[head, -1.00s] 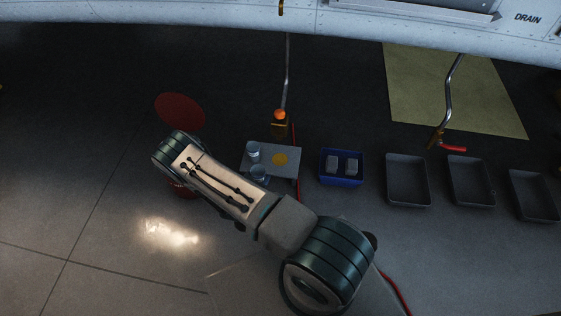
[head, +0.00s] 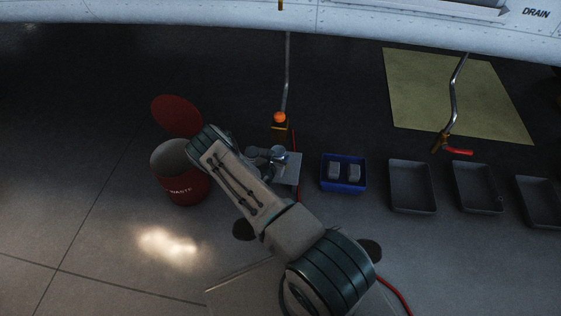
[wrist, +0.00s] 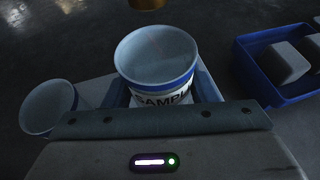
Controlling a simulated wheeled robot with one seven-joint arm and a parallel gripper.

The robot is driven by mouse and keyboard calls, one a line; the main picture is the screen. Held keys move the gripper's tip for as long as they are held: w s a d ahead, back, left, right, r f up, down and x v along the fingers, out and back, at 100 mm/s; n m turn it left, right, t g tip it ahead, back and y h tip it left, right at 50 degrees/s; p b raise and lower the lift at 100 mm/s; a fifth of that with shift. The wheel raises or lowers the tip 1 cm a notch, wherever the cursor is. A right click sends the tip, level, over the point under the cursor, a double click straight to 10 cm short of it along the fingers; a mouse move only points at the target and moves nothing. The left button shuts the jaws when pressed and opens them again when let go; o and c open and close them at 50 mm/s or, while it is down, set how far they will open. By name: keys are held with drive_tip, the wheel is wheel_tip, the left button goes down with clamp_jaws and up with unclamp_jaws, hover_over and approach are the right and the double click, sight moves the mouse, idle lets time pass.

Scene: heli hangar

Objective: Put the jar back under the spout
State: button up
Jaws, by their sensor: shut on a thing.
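My gripper (wrist: 160,90) is shut on a white jar (wrist: 157,62) with blue bands and the letters "SAMPL" on its side. The jar is upright and open at the top, between the two blue-grey fingers. A second, similar jar (wrist: 48,106) stands to the left in the wrist view, apart from the fingers. In the head view my gripper is over the small grey stand (head: 292,170), and my arm hides much of it. The spout pipe (head: 287,75) comes down behind the stand, with an orange-topped yellow fitting (head: 280,122). A brass end (wrist: 147,3) shows beyond the held jar.
A blue bin (head: 343,187) with two grey blocks stands right of the stand. Several dark trays (head: 411,211) lie farther right, near another pipe with a red handle (head: 457,151). A red waste drum (head: 182,190) with its lid (head: 177,116) raised stands left.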

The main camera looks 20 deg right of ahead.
drive_tip(key=shift+w+d, duration=0.4)
drive_tip(key=shift+w, duration=0.05)
drive_tip(key=shift+w+d+f+b, duration=0.15)
drive_tip(key=shift+f+b, duration=0.55)
drive_tip(key=shift+f, duration=0.15)
drive_tip(key=shift+w+d+f+b, duration=0.1)
drive_tip(key=shift+f+b, duration=0.6)
drive_tip(key=shift+f, duration=0.15)
drive_tip(key=shift+f, duration=0.15)
drive_tip(key=o, duration=1)
